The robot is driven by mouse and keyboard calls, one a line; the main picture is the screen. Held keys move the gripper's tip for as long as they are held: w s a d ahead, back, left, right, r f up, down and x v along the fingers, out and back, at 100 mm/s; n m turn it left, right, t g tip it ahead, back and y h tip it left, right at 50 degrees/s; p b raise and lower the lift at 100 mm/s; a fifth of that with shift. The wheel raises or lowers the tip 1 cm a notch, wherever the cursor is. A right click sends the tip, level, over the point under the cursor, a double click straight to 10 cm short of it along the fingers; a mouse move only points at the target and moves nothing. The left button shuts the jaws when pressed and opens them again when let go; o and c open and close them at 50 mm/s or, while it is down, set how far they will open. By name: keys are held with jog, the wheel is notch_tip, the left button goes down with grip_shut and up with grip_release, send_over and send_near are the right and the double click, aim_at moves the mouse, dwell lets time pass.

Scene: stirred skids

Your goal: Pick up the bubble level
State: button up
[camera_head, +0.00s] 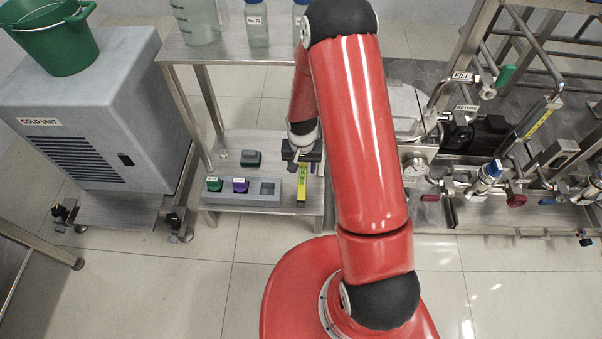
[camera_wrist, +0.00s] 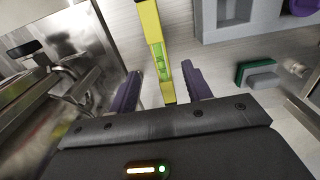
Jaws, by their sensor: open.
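The bubble level (camera_head: 302,187) is a yellow bar with a green vial, lying on the lower shelf to the right of a grey block with square recesses. In the wrist view the level (camera_wrist: 151,30) runs down between the two purple fingers of my gripper (camera_wrist: 162,82). The gripper is open, with a gap on each side of the level. In the head view my gripper (camera_head: 303,165) is over the far end of the level, and that end is partly hidden under it. I cannot tell how far above the shelf the fingertips are.
The grey block (camera_head: 218,197) holds a green and a purple piece and has an empty recess. A loose green-and-grey piece (camera_head: 251,158) lies behind it. Bottles stand on the upper shelf (camera_head: 232,50). Metal piping with valves (camera_head: 490,170) is to the right, a cold unit (camera_head: 95,110) to the left.

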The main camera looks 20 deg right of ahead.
aim_at(302, 179)
notch_tip(302, 179, down, 8)
jog(key=shift+d+r+b, duration=0.1)
jog(key=shift+b, duration=0.2)
grip_shut()
dwell(0.3)
